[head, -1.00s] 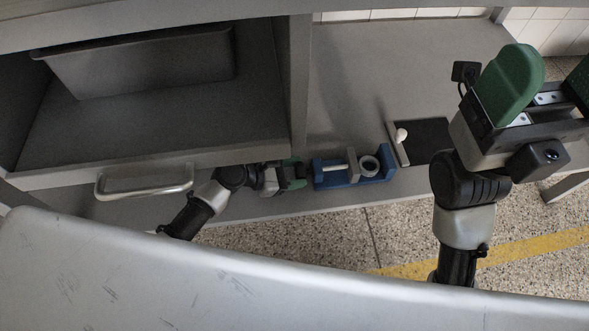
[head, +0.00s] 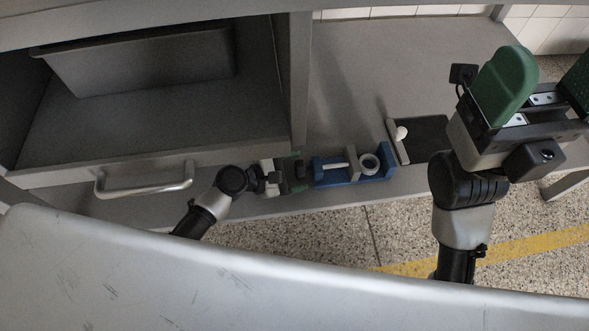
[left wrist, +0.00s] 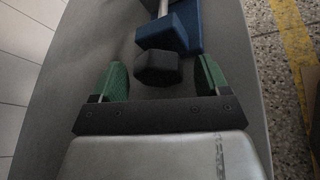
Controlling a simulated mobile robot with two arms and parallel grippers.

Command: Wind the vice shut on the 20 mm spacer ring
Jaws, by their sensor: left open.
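The blue vice (head: 350,180) sits near the front edge of the bench. Its pale screw (head: 333,167) runs left from the grey moving jaw (head: 352,160). The light spacer ring (head: 369,164) lies between that jaw and the blue right end; I cannot tell whether the jaw touches it. My left gripper (head: 297,171) is at the vice's left end, open. In the left wrist view its green fingers (left wrist: 161,80) stand either side of the black screw knob (left wrist: 158,68), with gaps on both sides. My right gripper (head: 552,80) is open and empty, raised at the right.
A dark plate (head: 428,138) with a grey strip and a white knob (head: 401,133) lies right of the vice. A cabinet with a grey bin (head: 145,65) and a metal handle (head: 145,180) stands at the left. The bench behind the vice is clear.

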